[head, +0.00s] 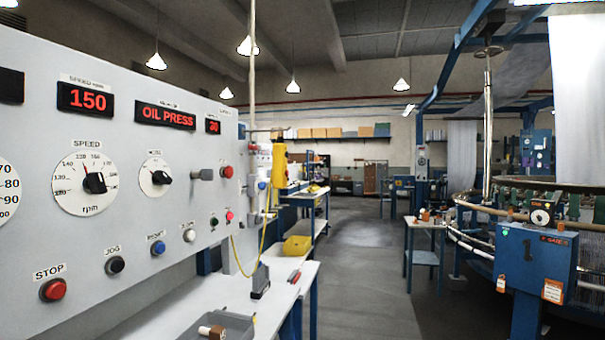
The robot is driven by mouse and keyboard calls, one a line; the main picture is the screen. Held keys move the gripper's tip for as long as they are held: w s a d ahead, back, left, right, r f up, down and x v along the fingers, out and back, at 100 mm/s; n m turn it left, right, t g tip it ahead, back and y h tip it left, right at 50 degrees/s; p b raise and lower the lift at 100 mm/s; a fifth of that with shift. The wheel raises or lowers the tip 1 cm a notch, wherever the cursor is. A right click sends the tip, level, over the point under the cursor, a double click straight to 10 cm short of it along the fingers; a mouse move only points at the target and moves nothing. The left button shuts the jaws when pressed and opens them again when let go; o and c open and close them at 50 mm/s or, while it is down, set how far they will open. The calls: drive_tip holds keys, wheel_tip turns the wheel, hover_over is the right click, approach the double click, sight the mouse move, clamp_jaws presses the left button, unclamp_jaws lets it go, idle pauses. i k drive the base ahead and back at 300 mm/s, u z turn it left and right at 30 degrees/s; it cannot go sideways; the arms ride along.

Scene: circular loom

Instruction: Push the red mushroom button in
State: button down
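A grey control panel (150,255) fills the left side of the head view, close to me and seen at an angle. A red mushroom button (54,289) labelled STOP sits at its lower left and stands out from the face. A second red button (227,172) is near the panel's right edge, next to a grey lever (203,174). A smaller pinkish-red button (229,216) is below that. I cannot tell whether any of them is pressed in. My gripper is not in view, and nothing touches the buttons.
Black JOG (116,264), blue (158,248) and white (189,235) buttons run right from STOP. A SPEED knob (94,183) is above. A white bench (180,315) with a grey tray (236,322) lies below the panel. The circular loom (500,225) is at right; floor between is clear.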

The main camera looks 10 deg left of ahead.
sight(228, 172)
drive_tip(key=z, duration=0.25)
drive_tip(key=i, duration=1.15)
drive_tip(key=u, duration=2.25)
